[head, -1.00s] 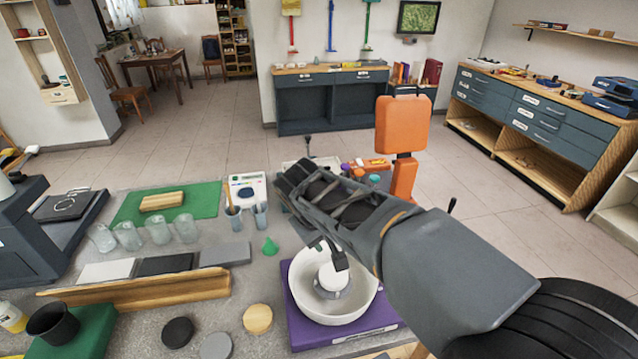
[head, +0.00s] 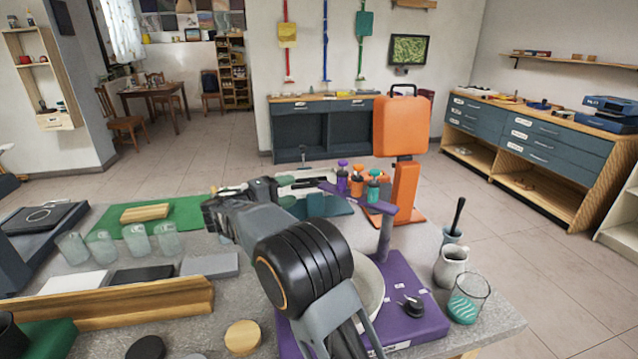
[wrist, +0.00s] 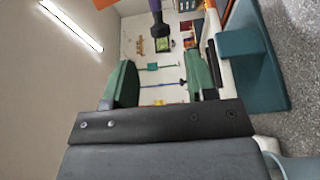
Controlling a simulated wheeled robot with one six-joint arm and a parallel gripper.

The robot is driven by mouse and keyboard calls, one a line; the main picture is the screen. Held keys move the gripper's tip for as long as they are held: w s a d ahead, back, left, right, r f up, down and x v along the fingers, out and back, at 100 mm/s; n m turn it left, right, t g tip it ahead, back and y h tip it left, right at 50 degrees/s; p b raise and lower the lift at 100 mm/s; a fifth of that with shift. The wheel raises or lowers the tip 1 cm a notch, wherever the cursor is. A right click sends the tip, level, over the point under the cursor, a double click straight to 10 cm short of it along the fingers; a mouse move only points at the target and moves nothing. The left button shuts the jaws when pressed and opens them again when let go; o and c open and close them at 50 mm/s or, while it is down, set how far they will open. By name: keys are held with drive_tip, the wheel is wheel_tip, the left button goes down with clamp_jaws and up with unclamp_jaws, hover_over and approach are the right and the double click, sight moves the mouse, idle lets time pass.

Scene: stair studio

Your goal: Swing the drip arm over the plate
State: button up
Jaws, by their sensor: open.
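The drip arm (head: 357,197) looks like the purple bar on a purple post (head: 385,238) at the purple base (head: 415,325). It points left and back, away from the white bowl (head: 372,290) on that base. The bowl is largely hidden by my arm, and I cannot make out a plate in it. My gripper (head: 270,188) is left of the bar's free end, apart from it. In the wrist view my gripper (wrist: 160,85) is open and empty; a purple part (wrist: 156,18), probably the drip arm, shows beyond the fingers.
A teal block (head: 325,206) stands close to my gripper and shows beside it in the wrist view (wrist: 255,65). Several small bottles (head: 357,183) and an orange stand (head: 403,150) are behind. A jug (head: 450,266) and a glass (head: 467,298) stand right of the base.

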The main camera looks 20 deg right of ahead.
drive_tip(key=w+d, duration=0.2)
drive_tip(key=d, duration=0.8)
drive_tip(key=shift+c, duration=0.3)
clamp_jaws()
